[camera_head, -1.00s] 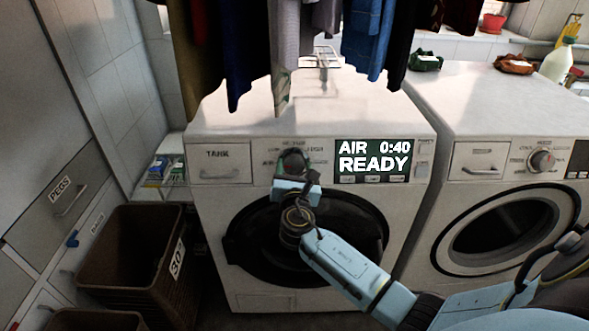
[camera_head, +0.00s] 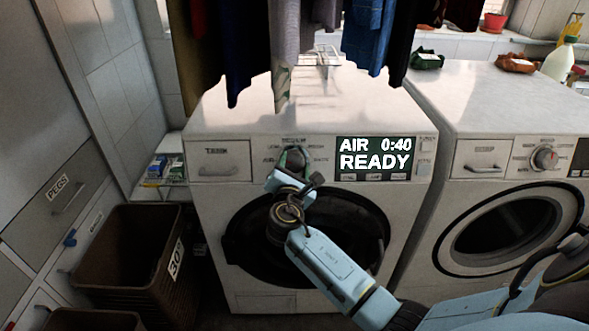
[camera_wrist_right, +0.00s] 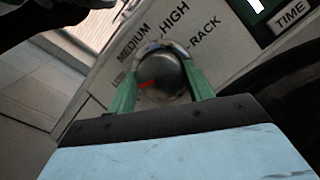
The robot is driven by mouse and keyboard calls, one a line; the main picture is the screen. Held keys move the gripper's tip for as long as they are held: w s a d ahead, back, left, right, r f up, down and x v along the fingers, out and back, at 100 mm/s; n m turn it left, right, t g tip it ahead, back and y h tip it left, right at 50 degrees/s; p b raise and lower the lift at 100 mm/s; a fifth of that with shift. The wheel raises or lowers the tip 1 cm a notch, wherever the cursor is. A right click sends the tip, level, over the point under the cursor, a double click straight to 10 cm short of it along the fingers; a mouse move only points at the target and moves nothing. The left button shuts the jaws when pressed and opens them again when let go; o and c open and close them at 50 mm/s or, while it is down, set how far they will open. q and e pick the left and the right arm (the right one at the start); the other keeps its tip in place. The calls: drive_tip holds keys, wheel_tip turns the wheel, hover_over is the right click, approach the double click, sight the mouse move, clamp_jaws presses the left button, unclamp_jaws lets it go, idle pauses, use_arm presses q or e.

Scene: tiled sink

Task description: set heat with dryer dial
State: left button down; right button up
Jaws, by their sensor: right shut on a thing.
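The dryer dial (camera_head: 292,158) is a dark round knob on the left dryer's (camera_head: 230,270) front panel. In the right wrist view the dial (camera_wrist_right: 163,73) shows a red mark on its left side, pointing left and slightly down, below the MEDIUM label. HIGH and RACK are printed above it; a fainter label left of it is hard to read. My right gripper (camera_head: 293,163) is shut on the dial, its green fingers on either side of it (camera_wrist_right: 160,82). The display (camera_head: 374,159) reads AIR 0:40 READY. My left gripper is out of view.
Clothes (camera_head: 300,50) hang over the dryer top, above the panel. A second machine (camera_head: 500,190) with its own dial stands to the right.

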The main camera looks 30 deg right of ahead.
drive_tip(key=m+g, duration=0.1)
drive_tip(key=m, duration=0.2)
drive_tip(key=shift+h, duration=0.3)
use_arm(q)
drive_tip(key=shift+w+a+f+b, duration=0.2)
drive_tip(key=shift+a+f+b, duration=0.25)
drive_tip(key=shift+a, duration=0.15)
use_arm(e)
drive_tip(key=shift+m+g, duration=0.5)
drive_tip(key=shift+m, duration=0.8)
drive_tip(key=o, duration=1)
drive_tip(key=shift+c, duration=0.2)
drive_tip(key=shift+a, duration=0.1)
